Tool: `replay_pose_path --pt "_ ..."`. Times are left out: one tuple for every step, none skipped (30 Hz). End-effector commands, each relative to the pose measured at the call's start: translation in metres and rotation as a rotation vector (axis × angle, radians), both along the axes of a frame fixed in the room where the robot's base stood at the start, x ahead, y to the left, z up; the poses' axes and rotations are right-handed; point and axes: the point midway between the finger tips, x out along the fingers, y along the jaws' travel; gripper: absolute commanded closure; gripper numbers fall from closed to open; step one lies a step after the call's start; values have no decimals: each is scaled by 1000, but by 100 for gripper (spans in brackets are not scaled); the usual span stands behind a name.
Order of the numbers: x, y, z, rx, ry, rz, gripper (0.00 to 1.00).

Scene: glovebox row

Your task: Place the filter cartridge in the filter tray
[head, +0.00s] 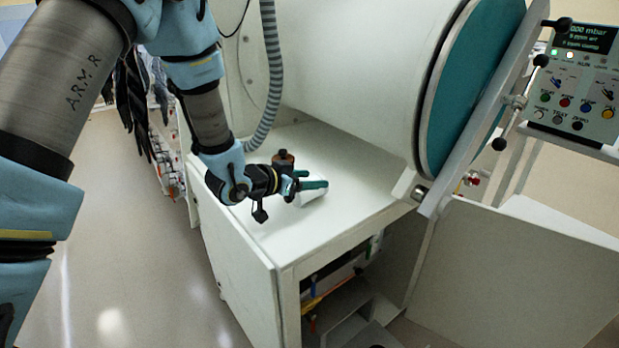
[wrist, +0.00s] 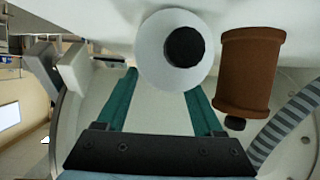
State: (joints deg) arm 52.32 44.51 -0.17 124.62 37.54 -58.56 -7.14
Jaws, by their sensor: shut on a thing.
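The filter cartridge, a white cylinder with a dark round centre in its end (wrist: 150,52), is between the teal fingers of my gripper (wrist: 163,88) in the wrist view. In the head view, my gripper (head: 312,180) is shut on the white cartridge (head: 313,197), low over the white bench top. The fingers hide part of the cartridge, and I cannot tell whether it touches the bench. I cannot make out a filter tray in either view.
A brown jar (wrist: 249,70) stands close beside the cartridge; it also shows behind my gripper in the head view (head: 284,158). A grey ribbed hose (head: 271,80) hangs behind. The large white chamber (head: 350,55) with its teal door (head: 470,85) overhangs the bench (head: 345,225), whose right part is clear.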

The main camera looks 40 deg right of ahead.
Motion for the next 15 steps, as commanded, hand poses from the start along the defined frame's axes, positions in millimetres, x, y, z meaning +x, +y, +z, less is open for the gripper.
replay_pose_path --pt "0 0 1 -1 0 0 92" --pt "0 0 1 -1 0 0 92" --pt "0 0 1 -1 0 0 92" --pt "0 0 1 -1 0 0 92" --pt "0 0 0 -1 0 0 92" --pt "0 0 -1 -1 0 0 92" --pt "0 0 -2 -1 0 0 92" --pt "0 0 -3 -1 0 0 92" --pt "0 0 -2 0 0 0 28" --pt "0 0 -2 0 0 0 25" --pt "0 0 -2 0 0 0 21" --pt "0 0 -2 0 0 0 17" --pt "0 0 -2 0 0 0 13" --pt "0 0 -2 0 0 0 10" --pt "0 0 -2 0 0 0 5"
